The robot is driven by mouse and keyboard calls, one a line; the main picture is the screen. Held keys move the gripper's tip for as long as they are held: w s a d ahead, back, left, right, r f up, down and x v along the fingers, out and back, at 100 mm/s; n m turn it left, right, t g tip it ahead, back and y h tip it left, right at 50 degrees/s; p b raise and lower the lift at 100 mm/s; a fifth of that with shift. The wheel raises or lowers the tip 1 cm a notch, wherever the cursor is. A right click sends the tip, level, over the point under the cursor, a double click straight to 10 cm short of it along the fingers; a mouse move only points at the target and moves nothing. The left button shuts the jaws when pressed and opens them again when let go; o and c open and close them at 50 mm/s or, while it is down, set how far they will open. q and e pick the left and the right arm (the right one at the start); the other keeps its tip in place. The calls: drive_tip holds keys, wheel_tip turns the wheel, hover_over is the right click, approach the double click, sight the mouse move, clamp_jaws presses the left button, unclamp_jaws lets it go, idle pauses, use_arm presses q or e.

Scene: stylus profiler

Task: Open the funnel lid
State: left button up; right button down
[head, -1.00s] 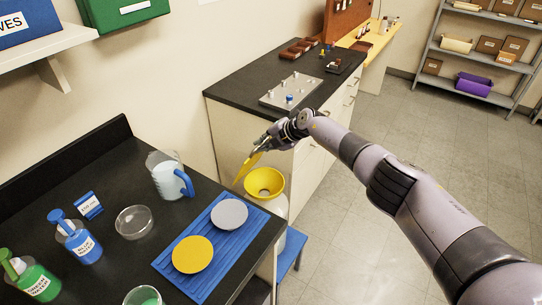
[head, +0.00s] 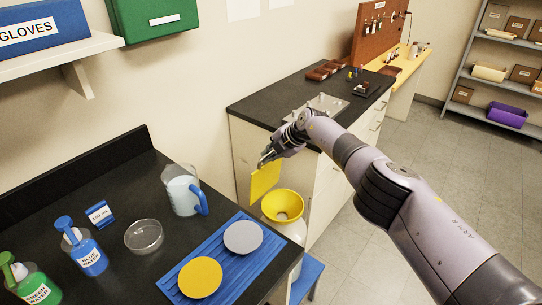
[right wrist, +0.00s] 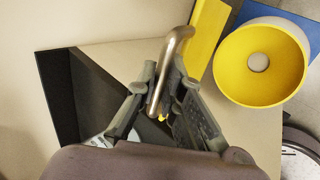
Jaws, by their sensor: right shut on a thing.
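The yellow funnel (head: 283,205) sits on a white container (head: 296,228) beyond the right end of the near bench. Its bowl is uncovered, and it also shows in the right wrist view (right wrist: 262,62). The yellow funnel lid (head: 264,184) stands raised at the bowl's left side, roughly upright; its edge shows in the right wrist view (right wrist: 206,38). My right gripper (head: 266,158) is at the lid's top, shut on its bent metal handle (right wrist: 174,58). The hinge is too small to make out. My left gripper is not in view.
A blue stool (head: 308,272) is under the container. The near bench holds a blue ribbed tray (head: 238,268) with yellow and grey discs, a beaker (head: 184,190), a glass dish (head: 143,237) and wash bottles. A dark-topped cabinet (head: 262,104) stands behind the funnel.

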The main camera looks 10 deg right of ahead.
drive_tip(key=shift+f, duration=0.1)
drive_tip(key=c, duration=1.7)
unclamp_jaws()
drive_tip(key=shift+a, duration=0.1)
drive_tip(key=shift+s, duration=0.1)
drive_tip(key=shift+d+r, duration=0.45)
drive_tip(key=shift+r, duration=0.1)
drive_tip(key=shift+s+d+r, duration=0.2)
drive_tip(key=shift+s+r, duration=0.15)
drive_tip(key=shift+s, duration=0.05)
drive_tip(key=v, duration=1)
drive_tip(key=shift+a, duration=0.1)
